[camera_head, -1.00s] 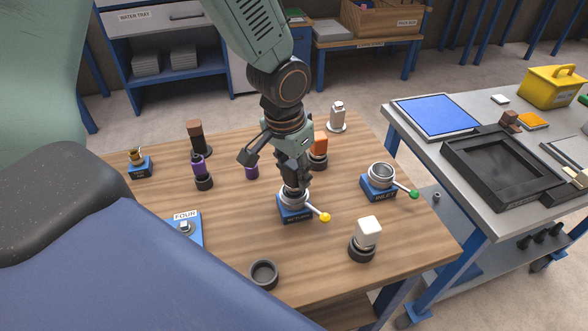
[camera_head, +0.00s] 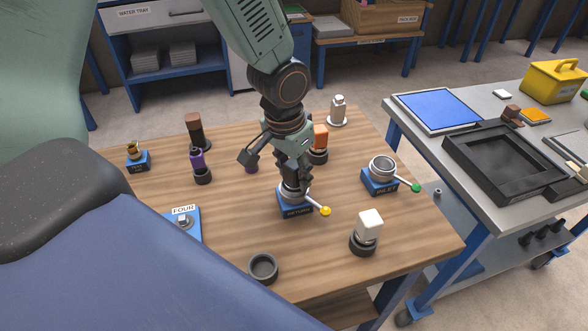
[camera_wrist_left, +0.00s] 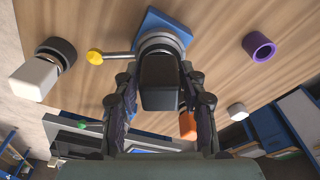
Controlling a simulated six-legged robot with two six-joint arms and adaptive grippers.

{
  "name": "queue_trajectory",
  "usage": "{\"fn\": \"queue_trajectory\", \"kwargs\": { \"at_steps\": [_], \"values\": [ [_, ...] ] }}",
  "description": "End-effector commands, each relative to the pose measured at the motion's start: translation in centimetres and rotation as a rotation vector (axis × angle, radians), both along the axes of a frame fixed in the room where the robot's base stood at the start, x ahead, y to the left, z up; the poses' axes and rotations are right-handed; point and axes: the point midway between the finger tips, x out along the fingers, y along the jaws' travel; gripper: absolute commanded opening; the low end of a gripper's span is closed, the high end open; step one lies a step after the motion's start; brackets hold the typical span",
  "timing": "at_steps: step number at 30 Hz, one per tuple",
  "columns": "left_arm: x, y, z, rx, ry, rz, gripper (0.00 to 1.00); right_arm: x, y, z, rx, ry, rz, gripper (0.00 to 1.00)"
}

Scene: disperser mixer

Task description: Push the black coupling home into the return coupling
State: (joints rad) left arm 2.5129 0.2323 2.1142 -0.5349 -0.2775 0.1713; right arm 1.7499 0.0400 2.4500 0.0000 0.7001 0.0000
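The return coupling, a silver ring on a blue base with a yellow-tipped lever (camera_head: 325,211), stands on the wooden table; its blue base (camera_head: 296,209) carries a label. My left gripper (camera_head: 293,184) points down right over its ring. In the left wrist view the fingers are closed on both sides of the black coupling (camera_wrist_left: 160,85), a dark block whose far end meets the silver ring (camera_wrist_left: 163,42). How deep it sits in the ring is hidden by the gripper and the block. My right gripper is in neither view.
The inlet coupling (camera_head: 381,183) with a green-tipped lever stands to the right. A white-topped black piece (camera_head: 367,232) and an empty dark ring (camera_head: 263,267) stand nearer. Purple (camera_head: 200,165), brown (camera_head: 194,130) and orange (camera_head: 320,137) pieces stand behind or left.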

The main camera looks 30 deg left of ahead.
Motion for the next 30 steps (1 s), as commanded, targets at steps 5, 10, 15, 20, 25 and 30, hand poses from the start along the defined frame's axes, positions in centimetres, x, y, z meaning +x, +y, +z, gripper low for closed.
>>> {"fn": "queue_trajectory", "kwargs": {
  "at_steps": [5,10,15,20,25,30],
  "values": [
    [0.0,0.0,0.1,0.0,0.0,0.0,0.59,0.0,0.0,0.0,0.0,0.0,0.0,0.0],
    [0.0,0.0,0.1,0.0,0.0,0.0,0.64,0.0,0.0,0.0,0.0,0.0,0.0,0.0],
    [0.0,0.0,0.1,0.0,0.001,0.0,0.64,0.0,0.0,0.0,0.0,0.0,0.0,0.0],
    [-0.1,0.0,1.2,-0.001,-0.003,0.001,0.64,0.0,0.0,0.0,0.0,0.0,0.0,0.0],
    [-0.5,0.1,4.1,-0.001,-0.006,0.001,0.64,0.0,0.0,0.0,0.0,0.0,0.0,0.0],
    [-1.0,0.2,7.3,-0.001,-0.005,0.001,0.64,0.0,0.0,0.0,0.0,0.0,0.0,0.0]
  ]
}}
